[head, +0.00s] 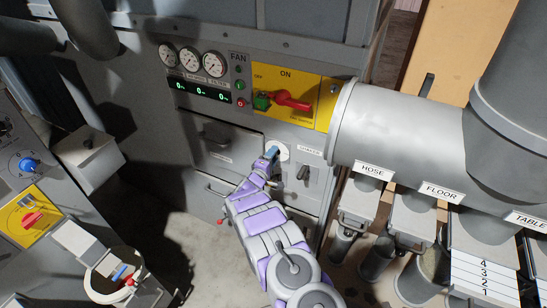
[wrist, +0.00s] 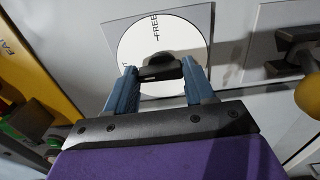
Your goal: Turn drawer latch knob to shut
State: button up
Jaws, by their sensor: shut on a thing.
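The drawer latch knob (wrist: 157,62) is a small dark knob at the middle of a round white dial plate (wrist: 135,45). The word FREE shows on the plate near its upper part; a second mark at the left edge is mostly hidden by a finger. In the head view the dial plate (head: 284,150) sits on the grey cabinet front, right of the drawer. My gripper (wrist: 158,72) is shut on the knob, with one blue finger at each side. In the head view my gripper (head: 271,153) covers the knob.
The grey drawer (head: 215,139) with a dark handle is left of the dial. A dark lever (head: 303,172) stands close at the right. A red switch handle (head: 292,101) on a yellow panel is above. A large grey duct (head: 385,125) is at the right.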

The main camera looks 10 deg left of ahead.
jog(key=shift+a, duration=0.3)
jog(key=o, duration=0.7)
jog(key=shift+f, duration=0.1)
jog(key=o, duration=0.3)
jog(key=shift+a, duration=0.25)
jog(key=shift+o, duration=0.2)
jog(key=v, duration=1.7)
jog(key=shift+s+p, duration=0.15)
jog(key=shift+p, duration=0.2)
